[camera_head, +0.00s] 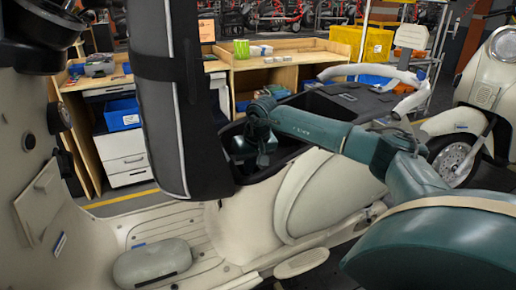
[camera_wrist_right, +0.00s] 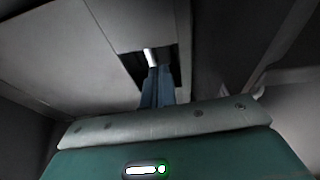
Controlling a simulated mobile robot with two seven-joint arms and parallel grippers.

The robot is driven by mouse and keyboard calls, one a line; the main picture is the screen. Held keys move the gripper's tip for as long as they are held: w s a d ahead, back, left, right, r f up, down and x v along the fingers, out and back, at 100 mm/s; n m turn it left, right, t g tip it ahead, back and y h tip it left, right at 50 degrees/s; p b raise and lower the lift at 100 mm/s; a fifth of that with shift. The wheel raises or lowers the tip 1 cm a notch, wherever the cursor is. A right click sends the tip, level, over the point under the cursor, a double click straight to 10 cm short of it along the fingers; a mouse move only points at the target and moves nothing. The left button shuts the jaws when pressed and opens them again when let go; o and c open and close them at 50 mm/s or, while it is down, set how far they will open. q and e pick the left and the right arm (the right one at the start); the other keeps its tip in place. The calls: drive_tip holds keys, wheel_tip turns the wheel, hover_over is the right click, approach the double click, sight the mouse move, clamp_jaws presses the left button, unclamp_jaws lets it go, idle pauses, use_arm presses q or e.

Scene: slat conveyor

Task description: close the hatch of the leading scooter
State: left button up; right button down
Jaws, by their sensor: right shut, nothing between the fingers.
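A cream scooter (camera_head: 240,225) fills the middle of the head view. Its dark padded seat (camera_head: 172,110) stands upright, with a dark open bay (camera_head: 290,127) behind it. A small square cream flap (camera_head: 40,203) shows on the inner front shield at left; how far it stands open is unclear. My right gripper (camera_head: 250,146) is at the bay, close behind the upright seat; its fingertips are hard to make out there. In the right wrist view my right gripper (camera_wrist_right: 155,72) is shut and empty, its fingers at a dark slot (camera_wrist_right: 134,66) in a pale panel (camera_wrist_right: 60,45). My left gripper is not in view.
Another cream scooter (camera_head: 485,90) stands at the right. Behind are a wooden workbench (camera_head: 285,62) with a green cup (camera_head: 241,49), a yellow crate (camera_head: 362,42) and a drawer cabinet (camera_head: 125,160). A grey rounded cover (camera_head: 152,262) lies on the scooter's footboard.

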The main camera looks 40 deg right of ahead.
drive_tip(key=b+v, duration=0.2)
drive_tip(key=v, duration=1.1)
drive_tip(key=w+d+m+g+y+b, duration=0.1)
drive_tip(key=w+d+m+y, duration=0.15)
drive_tip(key=m, duration=1.55)
drive_tip(key=w+d+m+g+y+b, duration=0.1)
drive_tip(key=d+m, duration=0.3)
drive_tip(key=m, duration=1.4)
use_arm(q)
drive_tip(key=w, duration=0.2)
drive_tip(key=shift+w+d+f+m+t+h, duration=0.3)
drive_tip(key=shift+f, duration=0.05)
use_arm(e)
drive_tip(key=x, duration=1.3)
drive_tip(key=shift+s+a+f, duration=0.2)
drive_tip(key=shift+a+f, duration=0.05)
drive_tip(key=shift+f, duration=0.05)
